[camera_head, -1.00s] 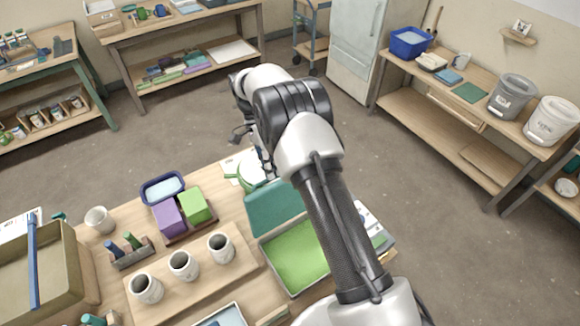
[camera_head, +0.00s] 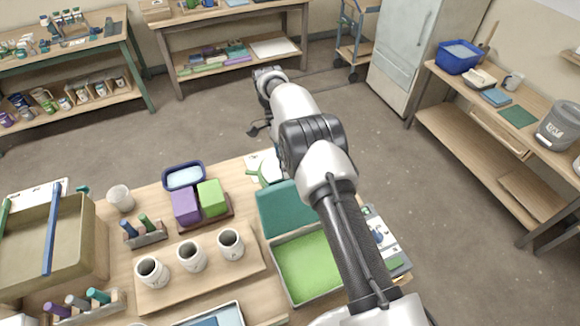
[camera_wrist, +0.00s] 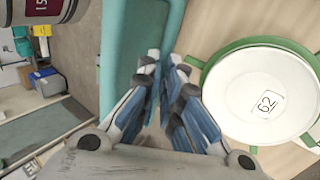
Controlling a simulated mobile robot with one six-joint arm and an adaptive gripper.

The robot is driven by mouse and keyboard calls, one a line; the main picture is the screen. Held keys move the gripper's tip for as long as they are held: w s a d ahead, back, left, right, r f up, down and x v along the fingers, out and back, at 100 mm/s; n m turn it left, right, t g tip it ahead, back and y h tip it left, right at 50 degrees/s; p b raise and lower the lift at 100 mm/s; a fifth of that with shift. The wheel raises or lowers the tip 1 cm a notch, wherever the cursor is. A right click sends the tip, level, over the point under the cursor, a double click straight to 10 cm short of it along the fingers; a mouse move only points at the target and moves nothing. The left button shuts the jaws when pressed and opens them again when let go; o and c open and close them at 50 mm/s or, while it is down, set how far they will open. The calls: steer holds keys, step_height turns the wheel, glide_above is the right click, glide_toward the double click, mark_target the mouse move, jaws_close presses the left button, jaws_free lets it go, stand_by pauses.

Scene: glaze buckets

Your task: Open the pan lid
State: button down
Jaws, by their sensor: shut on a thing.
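The pan is a shallow tray with a lime-green inside (camera_head: 310,268) on the front table, right of the cups. Its teal lid (camera_head: 280,208) stands raised and tilted along the pan's far edge. In the wrist view the lid shows as a teal strip (camera_wrist: 175,22) running up beside the fingers. My gripper (camera_wrist: 164,62) is at the lid's edge, its blue-grey fingers close together and shut on it. The exact contact is partly hidden by the fingers. In the head view my arm covers the gripper and part of the lid's right side.
A green-rimmed white round vessel marked 62 (camera_wrist: 265,95) lies close right of my fingers. Purple (camera_head: 186,206) and green blocks (camera_head: 212,197), a blue tub (camera_head: 183,177) and a board with cups (camera_head: 200,268) stand left of the pan.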

steer(key=shift+s+d+f+g, duration=0.15)
steer(key=shift+s+f, duration=0.15)
steer(key=shift+f, duration=0.25)
steer(key=shift+s+d+f+g, duration=0.15)
steer(key=shift+s+f, duration=0.1)
steer(key=shift+f, duration=0.25)
steer(key=c, duration=1.9)
jaws_free()
steer(key=shift+o, duration=1.2)
steer(key=shift+w+a+r, duration=0.1)
steer(key=shift+r, duration=0.25)
step_height(320, 180, up, 10)
